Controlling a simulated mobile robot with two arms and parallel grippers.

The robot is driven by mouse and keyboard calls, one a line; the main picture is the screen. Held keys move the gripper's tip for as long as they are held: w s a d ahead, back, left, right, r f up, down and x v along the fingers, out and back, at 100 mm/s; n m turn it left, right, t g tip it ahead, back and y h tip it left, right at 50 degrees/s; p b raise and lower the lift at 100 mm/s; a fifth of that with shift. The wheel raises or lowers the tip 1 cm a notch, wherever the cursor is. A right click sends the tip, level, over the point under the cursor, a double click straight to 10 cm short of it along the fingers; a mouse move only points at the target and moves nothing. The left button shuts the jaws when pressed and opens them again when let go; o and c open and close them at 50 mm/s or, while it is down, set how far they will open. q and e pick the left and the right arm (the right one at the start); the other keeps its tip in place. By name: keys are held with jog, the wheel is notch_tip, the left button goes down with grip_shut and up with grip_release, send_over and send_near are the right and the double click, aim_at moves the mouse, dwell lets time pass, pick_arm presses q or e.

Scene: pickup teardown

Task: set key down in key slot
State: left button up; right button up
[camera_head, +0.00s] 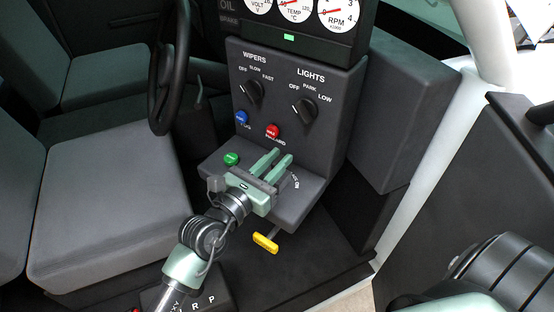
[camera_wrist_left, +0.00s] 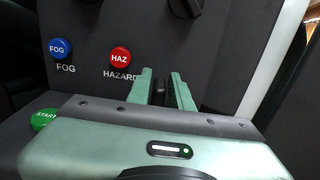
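My left gripper (camera_head: 283,153) reaches over the ledge at the foot of the dark dashboard panel, with its two pale green fingers pointing at the panel. In the left wrist view the fingers (camera_wrist_left: 163,75) stand a little apart, below and right of the HAZARD label. A small dark thing (camera_wrist_left: 159,92) shows between them; I cannot tell whether it is the key or part of the panel, or whether the fingers touch it. No key slot can be made out; white lettering (camera_head: 295,180) shows on the ledge right of the gripper. My right gripper is out of view.
The green START button (camera_head: 231,159) is close left of the gripper. The blue FOG button (camera_head: 242,117), red HAZARD button (camera_head: 272,131), wipers knob (camera_head: 251,92) and lights knob (camera_head: 304,109) are above. A yellow handle (camera_head: 265,242) hangs below the ledge. A grey seat (camera_head: 110,205) is left.

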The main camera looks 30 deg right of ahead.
aim_at(273, 166)
pick_arm(q)
jog(key=shift+o, duration=0.9)
jog(key=b+v, duration=0.1)
jog(key=v, duration=0.5)
jog(key=shift+s+a+f, duration=0.1)
jog(key=shift+s+a, duration=0.1)
jog(key=shift+a, duration=0.15)
jog(key=shift+s+a, duration=0.2)
jog(key=shift+a, duration=0.25)
